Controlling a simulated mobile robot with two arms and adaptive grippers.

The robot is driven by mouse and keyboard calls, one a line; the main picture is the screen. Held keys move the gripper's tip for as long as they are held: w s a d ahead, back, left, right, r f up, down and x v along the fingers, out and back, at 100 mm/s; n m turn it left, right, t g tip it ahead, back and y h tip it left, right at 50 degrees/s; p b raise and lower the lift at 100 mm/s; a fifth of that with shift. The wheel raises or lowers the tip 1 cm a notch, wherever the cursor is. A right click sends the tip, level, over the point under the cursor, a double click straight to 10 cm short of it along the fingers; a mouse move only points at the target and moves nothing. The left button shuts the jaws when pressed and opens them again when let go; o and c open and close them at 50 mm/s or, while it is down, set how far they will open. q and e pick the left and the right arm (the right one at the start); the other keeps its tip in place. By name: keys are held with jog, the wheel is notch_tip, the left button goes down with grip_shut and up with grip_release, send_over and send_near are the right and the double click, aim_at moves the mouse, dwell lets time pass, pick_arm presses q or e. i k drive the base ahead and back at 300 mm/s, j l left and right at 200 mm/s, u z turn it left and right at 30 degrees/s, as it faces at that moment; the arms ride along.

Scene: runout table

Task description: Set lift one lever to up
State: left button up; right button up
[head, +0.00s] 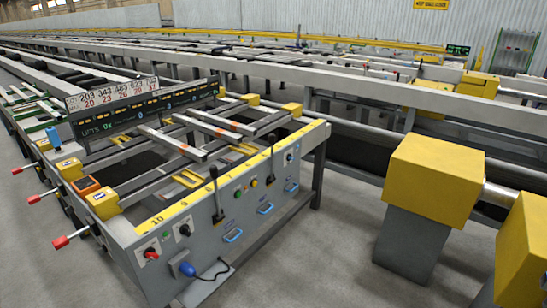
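The grey runout table's control panel (240,215) fills the lower middle of the head view. Two black-handled levers stand on its front face: a nearer lever (216,200) and a farther lever (272,158). Both look roughly upright. Three red-tipped levers stick out from the table's left side: a far one (18,170), a middle one (36,198) and a near one (62,241). No readable label tells me which is the lift one lever. Neither of my grippers is in view.
Blue handles (232,236), knobs, buttons and a blue plug (187,269) with a cable are on the panel. A display board (145,100) stands above the table. Yellow-topped blocks (433,180) stand at right. The grey floor between panel and blocks is clear.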

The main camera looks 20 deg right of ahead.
aim_at(272, 137)
jog(key=i+z, duration=0.15)
jog(key=z, duration=0.35)
jog(key=i+z, duration=0.15)
jog(key=z, duration=0.35)
jog(key=i+z, duration=0.15)
jog(key=z, duration=0.3)
